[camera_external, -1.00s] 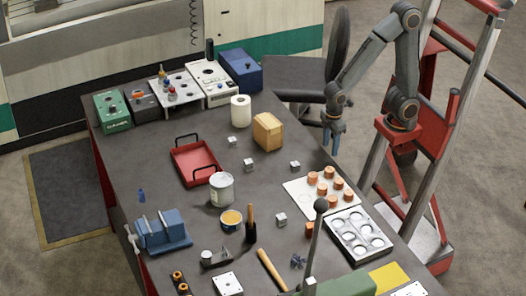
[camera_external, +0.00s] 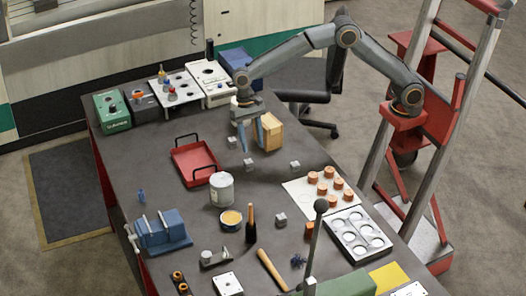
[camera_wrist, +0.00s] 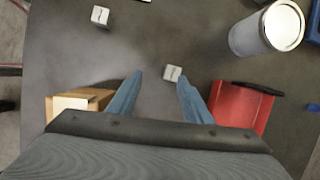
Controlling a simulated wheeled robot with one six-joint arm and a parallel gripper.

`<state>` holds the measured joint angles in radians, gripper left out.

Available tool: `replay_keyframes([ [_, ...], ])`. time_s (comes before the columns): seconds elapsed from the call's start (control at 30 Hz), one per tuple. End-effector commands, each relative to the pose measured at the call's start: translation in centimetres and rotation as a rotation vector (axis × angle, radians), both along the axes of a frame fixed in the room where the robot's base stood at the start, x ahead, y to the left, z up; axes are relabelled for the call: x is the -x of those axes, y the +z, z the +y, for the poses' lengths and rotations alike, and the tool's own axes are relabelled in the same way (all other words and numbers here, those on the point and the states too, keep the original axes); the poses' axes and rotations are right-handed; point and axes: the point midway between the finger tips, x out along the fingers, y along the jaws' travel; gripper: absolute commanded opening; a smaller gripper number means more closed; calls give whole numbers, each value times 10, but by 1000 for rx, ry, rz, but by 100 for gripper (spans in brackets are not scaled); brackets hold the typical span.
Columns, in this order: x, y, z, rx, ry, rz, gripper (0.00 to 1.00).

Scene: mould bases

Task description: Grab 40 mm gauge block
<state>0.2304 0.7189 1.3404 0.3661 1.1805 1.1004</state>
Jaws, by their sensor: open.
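Several small silver-grey gauge blocks lie on the dark bench, and I cannot read their sizes. One block (camera_external: 248,164) is just below and in front of my gripper (camera_external: 253,149). In the wrist view a block (camera_wrist: 172,72) appears between the fingertips of my gripper (camera_wrist: 160,78), closer to the right finger. Another block (camera_external: 232,141) is left of the gripper, a third (camera_external: 295,165) is to its right, and one more (camera_external: 281,219) lies farther forward. A marked block (camera_wrist: 100,16) also shows upper left in the wrist view. My gripper is open, empty and pointing down above the bench.
A cardboard box (camera_external: 275,131) stands close to the right of my gripper. A red tray (camera_external: 194,164) lies to the left. A metal can (camera_external: 221,190) stands in front. Bare bench surface surrounds the blocks.

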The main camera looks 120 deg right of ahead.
Motion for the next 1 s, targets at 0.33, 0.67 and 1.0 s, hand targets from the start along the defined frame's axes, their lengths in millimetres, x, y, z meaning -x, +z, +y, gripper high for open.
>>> replay_keyframes([
  [0.33,-24,-9,-1,-52,-136,41,45],
  [0.67,-24,-41,13,-50,-134,41,45],
  [1.0,-26,-70,24,-49,-133,36,45],
])
